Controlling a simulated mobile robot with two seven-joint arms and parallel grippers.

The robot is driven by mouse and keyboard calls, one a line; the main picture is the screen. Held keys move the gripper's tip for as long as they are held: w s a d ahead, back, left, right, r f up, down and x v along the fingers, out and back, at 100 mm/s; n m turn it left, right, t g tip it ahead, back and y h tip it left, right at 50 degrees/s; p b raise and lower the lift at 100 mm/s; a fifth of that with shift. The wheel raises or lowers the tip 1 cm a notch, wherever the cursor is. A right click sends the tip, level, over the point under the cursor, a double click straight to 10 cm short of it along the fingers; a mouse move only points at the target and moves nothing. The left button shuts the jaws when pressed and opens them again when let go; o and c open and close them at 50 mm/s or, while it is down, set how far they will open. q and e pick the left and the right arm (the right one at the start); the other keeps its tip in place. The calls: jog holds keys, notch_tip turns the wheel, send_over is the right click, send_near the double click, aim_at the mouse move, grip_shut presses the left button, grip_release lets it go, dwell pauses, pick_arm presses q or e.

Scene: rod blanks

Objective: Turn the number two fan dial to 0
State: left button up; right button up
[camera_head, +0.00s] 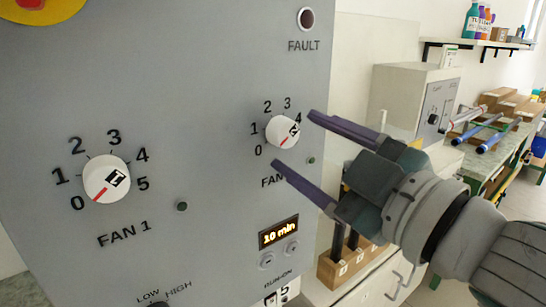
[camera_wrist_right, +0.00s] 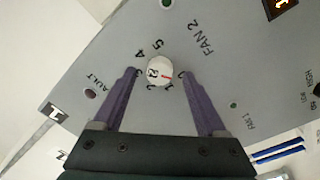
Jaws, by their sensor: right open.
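The number two fan dial is a white round knob (camera_head: 283,131) on the grey panel, above the FAN 2 label, which is partly hidden by a finger. Its red mark points to the lower left, at or near 0. In the right wrist view the dial (camera_wrist_right: 159,70) lies between the fingertips, with its red mark towards the 0. My right gripper (camera_head: 295,140) is open and empty. Its purple fingers point at the panel, with a gap to the dial on both sides. My left gripper is not in view.
The FAN 1 dial (camera_head: 107,178) is left on the same panel, its red mark towards 0. A lit "10 min" display (camera_head: 279,232) is below FAN 2. A wooden block holder (camera_head: 345,262) and a white box (camera_head: 415,100) are to the right.

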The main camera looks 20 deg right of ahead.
jog(key=b+v, duration=0.1)
jog(key=v, duration=0.7)
jog(key=shift+b, duration=0.3)
